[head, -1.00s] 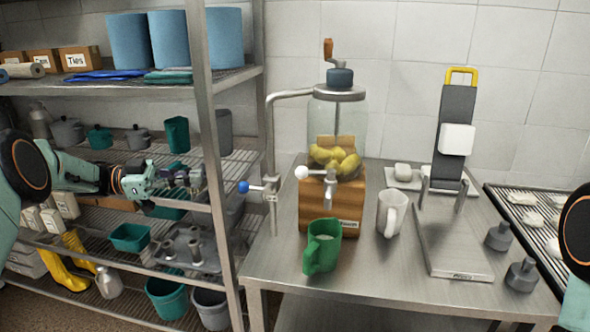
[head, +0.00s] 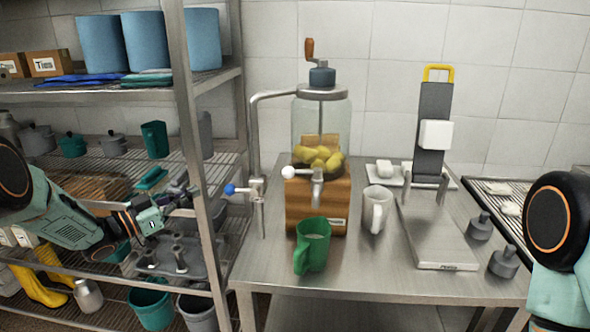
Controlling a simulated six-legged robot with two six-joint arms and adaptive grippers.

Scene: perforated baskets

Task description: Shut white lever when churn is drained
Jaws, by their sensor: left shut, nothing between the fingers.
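The churn is a clear jar (head: 319,115) on a wooden base (head: 335,205), with yellow lumps (head: 320,157) low inside. No liquid level or stream shows. A tap (head: 317,180) on its front carries the white lever (head: 288,172), whose ball points left. A green jug (head: 312,245) stands below the tap, with something pale inside. My left gripper (head: 180,198) is shut and empty, in front of the shelf rack, left of the churn and apart from the lever. My right arm shows at the right edge, but its gripper is out of view.
A blue-ended lever (head: 230,189) is on the pipe left of the churn. A white mug (head: 377,208) and a slicer-like stand (head: 433,120) are right of the churn.

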